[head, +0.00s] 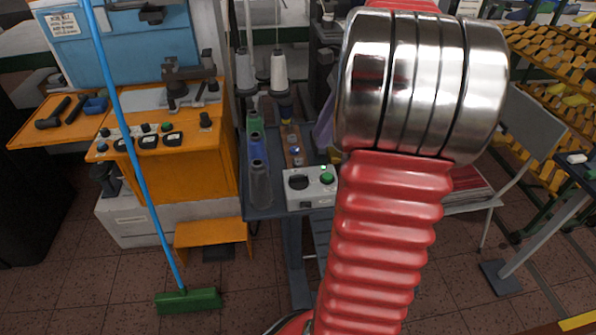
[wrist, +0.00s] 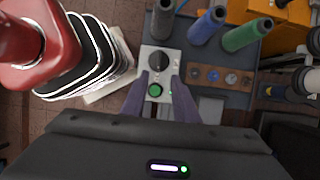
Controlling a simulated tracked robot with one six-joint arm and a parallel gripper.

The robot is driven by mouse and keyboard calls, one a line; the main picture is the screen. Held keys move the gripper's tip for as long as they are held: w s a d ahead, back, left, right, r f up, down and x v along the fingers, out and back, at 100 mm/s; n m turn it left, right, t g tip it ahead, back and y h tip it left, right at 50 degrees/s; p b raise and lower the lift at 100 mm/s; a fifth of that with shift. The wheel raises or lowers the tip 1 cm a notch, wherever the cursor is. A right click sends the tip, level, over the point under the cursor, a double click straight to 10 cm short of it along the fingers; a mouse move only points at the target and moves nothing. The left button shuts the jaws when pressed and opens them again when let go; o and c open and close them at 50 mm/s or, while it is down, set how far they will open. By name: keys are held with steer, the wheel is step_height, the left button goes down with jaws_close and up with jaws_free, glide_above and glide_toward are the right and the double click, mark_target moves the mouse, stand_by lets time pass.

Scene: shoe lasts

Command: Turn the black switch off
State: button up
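A pale grey control box (head: 318,201) sits on the dark table in the head view; it also shows in the wrist view (wrist: 147,62). On it are a round black rotary switch (head: 299,181) and a green button (head: 327,178). In the wrist view the black switch (wrist: 159,58) lies just beyond my fingertips, with the green button (wrist: 154,90) between the fingers. My gripper (wrist: 159,81) is open and empty, one finger on each side of the box's near part. Its height above the box is hard to tell. My arm hides the gripper in the head view.
Thread spools (head: 259,182) stand left of the box, and a wooden strip with buttons (wrist: 217,76) lies beside it. An orange machine (head: 193,190) with its own knobs stands at left. A blue-handled broom (head: 188,301) leans in front. My red arm covers the head view's centre right.

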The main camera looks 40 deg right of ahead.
mark_target(299, 176)
steer(key=shift+a+f, duration=0.1)
steer(key=shift+f, duration=0.05)
steer(key=x, duration=1.3)
steer(key=shift+f, duration=0.25)
jaws_close()
